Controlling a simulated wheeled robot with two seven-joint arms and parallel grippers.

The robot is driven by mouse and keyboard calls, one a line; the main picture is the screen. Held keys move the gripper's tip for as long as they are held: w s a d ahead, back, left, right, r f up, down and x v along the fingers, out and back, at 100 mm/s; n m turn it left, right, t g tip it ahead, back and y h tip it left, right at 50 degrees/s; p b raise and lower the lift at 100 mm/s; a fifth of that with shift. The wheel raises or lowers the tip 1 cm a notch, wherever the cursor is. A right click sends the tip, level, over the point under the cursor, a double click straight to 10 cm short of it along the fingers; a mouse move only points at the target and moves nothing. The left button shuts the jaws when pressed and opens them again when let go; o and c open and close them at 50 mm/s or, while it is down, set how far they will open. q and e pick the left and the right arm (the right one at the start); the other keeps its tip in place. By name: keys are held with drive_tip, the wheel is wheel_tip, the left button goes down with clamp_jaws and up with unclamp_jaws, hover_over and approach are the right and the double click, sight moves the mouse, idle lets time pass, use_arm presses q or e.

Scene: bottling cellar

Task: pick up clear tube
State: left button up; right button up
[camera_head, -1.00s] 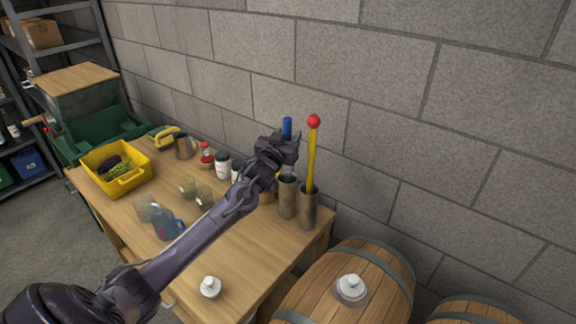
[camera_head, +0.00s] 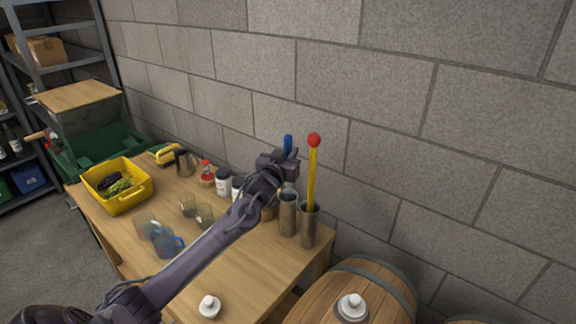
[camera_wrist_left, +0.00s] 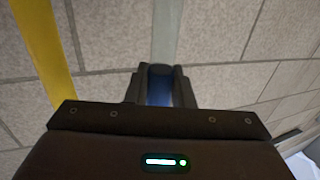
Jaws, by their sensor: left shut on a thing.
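The clear tube (camera_head: 290,187) has a blue top (camera_head: 288,142) and stands upright in the left of two brownish metal cylinders (camera_head: 288,215). The blue part shows above the jaws. In the left wrist view the clear tube (camera_wrist_left: 165,32) runs up from between the fingers, with blue (camera_wrist_left: 159,88) between them. The tube's lower end is hidden in the cylinder. My right gripper is not in view.
A yellow rod with a red ball (camera_head: 313,141) stands close by in the right cylinder (camera_head: 309,228). The block wall is just behind. Jars (camera_head: 223,184), cups (camera_head: 204,214), a blue jug (camera_head: 168,243) and a yellow bin (camera_head: 128,202) share the wooden table (camera_head: 250,265). Barrels stand at the right.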

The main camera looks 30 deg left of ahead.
use_arm(q)
wheel_tip(320, 180, up, 20)
drive_tip(key=b, duration=0.4)
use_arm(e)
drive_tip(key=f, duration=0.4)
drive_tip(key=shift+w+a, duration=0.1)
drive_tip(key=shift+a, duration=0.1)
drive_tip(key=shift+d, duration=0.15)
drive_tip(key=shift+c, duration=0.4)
